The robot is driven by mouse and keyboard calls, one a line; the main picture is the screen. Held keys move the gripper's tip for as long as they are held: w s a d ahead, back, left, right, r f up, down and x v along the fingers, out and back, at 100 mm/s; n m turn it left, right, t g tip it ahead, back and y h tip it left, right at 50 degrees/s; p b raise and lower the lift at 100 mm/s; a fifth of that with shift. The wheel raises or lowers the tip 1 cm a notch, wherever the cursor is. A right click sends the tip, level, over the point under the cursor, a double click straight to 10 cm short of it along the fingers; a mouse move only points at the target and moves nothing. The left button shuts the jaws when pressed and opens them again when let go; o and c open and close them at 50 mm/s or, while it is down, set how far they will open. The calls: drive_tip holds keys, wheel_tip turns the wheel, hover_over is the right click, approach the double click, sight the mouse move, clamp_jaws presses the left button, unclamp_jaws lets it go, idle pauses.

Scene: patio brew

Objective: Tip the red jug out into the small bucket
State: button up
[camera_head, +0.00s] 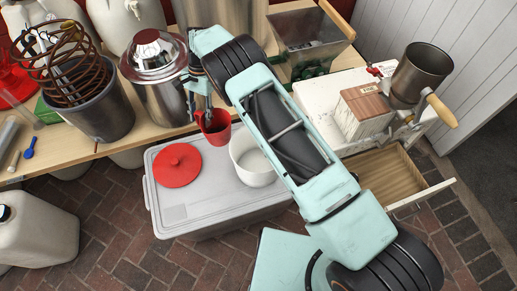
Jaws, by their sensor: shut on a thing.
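The red jug (215,134) is held by my gripper (208,112) above the back edge of the grey cooler, just left of the white bucket. The jug looks roughly upright, and its inside is mostly hidden. My gripper is shut on it, with its fingers at the jug's rim. The small white bucket (246,174) stands open on the cooler lid, partly covered by my arm. Its visible inside looks pale.
The grey cooler (205,212) bears a round red lid (177,165). Behind it, a wooden bench (67,158) holds a steel pot (160,90) and a coil in a dark pot (103,113). A grain mill (420,75) and open drawer (395,178) are at right.

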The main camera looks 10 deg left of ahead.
drive_tip(key=shift+w+f, duration=0.1)
drive_tip(key=shift+f, duration=0.35)
